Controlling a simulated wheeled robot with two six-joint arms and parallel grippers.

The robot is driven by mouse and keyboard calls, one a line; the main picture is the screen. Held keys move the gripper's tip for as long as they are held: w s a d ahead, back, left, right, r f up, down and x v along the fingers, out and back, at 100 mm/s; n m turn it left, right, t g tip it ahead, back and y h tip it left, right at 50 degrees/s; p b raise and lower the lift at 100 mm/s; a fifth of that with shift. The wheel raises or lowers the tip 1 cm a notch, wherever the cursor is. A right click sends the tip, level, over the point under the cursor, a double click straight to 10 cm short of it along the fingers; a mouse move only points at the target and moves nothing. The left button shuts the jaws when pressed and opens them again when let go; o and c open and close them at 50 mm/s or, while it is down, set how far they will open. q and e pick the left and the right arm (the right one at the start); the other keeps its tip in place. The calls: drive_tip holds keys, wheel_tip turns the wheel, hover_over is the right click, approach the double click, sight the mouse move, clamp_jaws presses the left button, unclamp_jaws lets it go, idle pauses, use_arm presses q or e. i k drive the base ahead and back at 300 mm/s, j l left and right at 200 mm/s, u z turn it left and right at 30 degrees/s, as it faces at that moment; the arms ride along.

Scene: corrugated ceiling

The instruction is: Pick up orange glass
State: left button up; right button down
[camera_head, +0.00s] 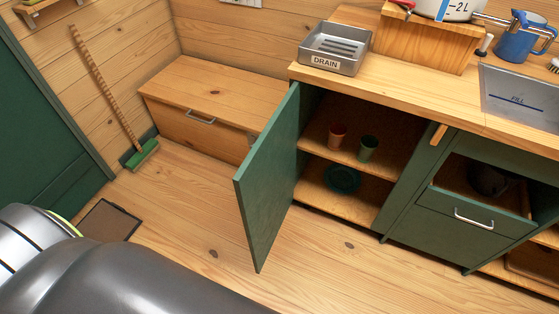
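The orange glass (337,136) stands upright on the upper shelf inside the lower cabinet, on the left. A green glass (368,148) stands just to its right on the same shelf, a small gap apart. The cabinet's green door (266,178) is swung open to the left. Neither of my grippers shows in the head view, so I cannot see whether they are open or shut.
A dark green plate (342,179) lies on the lower shelf. The counter above holds a metal drain tray (335,48), a wooden block (426,40) and a blue jug (516,40). A wooden chest (206,98) stands left of the cabinet.

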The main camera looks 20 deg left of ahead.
sight(337, 131)
drive_tip(key=j+z, duration=0.2)
drive_tip(key=j, duration=0.55)
drive_tip(key=j+z, duration=0.2)
drive_tip(key=j, duration=0.6)
drive_tip(key=k+j+z, duration=0.15)
drive_tip(key=j, duration=0.6)
